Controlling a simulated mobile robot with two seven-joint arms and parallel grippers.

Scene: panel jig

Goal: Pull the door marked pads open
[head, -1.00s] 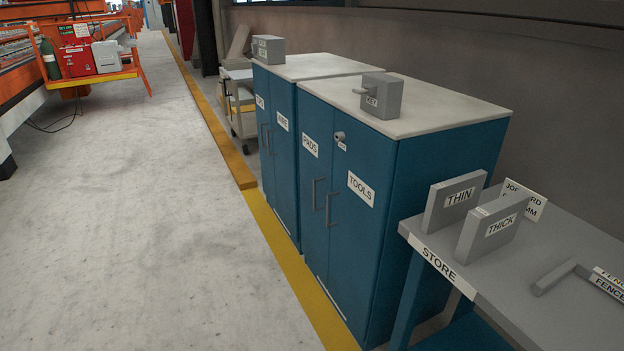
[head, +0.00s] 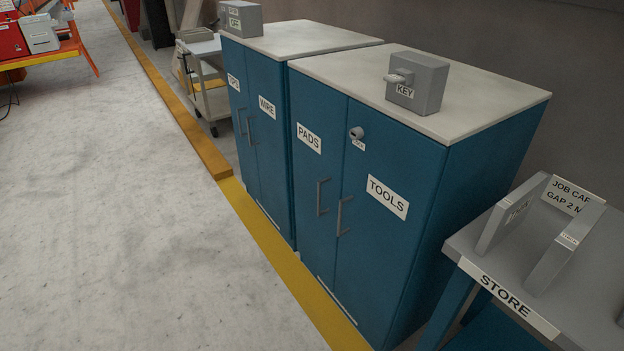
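The door marked PADS (head: 314,195) is the left door of the nearer blue cabinet (head: 480,190). It is shut, with a grey bar handle (head: 322,197) near its right edge. The door marked TOOLS (head: 388,225) is beside it on the right, also shut, with its own handle (head: 342,216). A round lock (head: 356,133) with a small label sits at the top left of the TOOLS door. Neither of my grippers shows in the head view.
A grey box marked KEY (head: 420,85) stands on the cabinet top. A second blue cabinet with a WIRE door (head: 267,130) adjoins on the left. The STORE table (head: 590,300) is at right. A yellow floor strip (head: 285,260) runs in front; the floor (head: 130,220) beyond is clear.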

